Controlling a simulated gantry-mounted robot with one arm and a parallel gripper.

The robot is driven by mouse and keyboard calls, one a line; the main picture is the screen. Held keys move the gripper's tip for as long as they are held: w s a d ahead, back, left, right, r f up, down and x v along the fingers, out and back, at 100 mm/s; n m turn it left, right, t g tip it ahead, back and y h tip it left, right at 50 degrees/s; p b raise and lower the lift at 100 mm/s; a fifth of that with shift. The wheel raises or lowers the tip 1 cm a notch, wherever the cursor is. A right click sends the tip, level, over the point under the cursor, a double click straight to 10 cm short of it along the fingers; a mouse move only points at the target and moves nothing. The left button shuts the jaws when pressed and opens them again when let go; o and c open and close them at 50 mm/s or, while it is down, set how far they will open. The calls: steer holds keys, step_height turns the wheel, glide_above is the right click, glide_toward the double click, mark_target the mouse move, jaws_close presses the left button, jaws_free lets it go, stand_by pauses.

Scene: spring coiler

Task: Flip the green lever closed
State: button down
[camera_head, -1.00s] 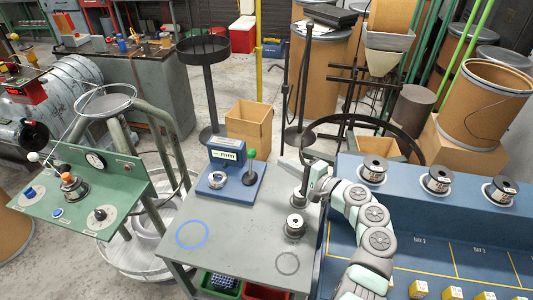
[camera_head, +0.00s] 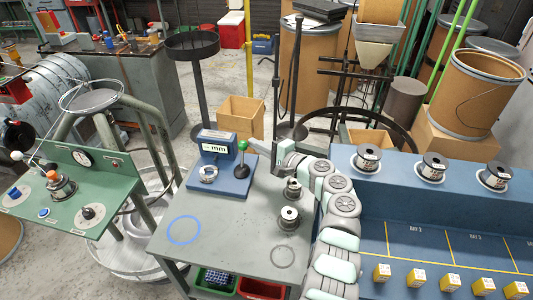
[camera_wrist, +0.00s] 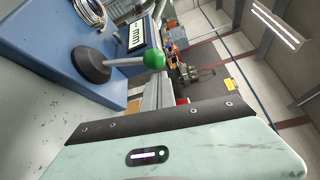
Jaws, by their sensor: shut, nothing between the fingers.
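The green lever (camera_head: 243,147) stands about upright on the right part of the blue gauge base (camera_head: 215,179). It has a green ball on a metal rod and a round black foot. In the wrist view, the green ball (camera_wrist: 154,59) and the black foot (camera_wrist: 92,61) show just beyond my gripper. My gripper (camera_head: 257,145) is shut and empty. Its tip is right beside the green ball on its right side in the head view. I cannot tell whether they touch.
A metal ring (camera_head: 208,174) lies on the blue base left of the lever. The front middle of the bench is clear.

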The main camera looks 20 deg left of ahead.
steer(key=shift+w+a, duration=0.25)
steer(key=shift+a, duration=0.4)
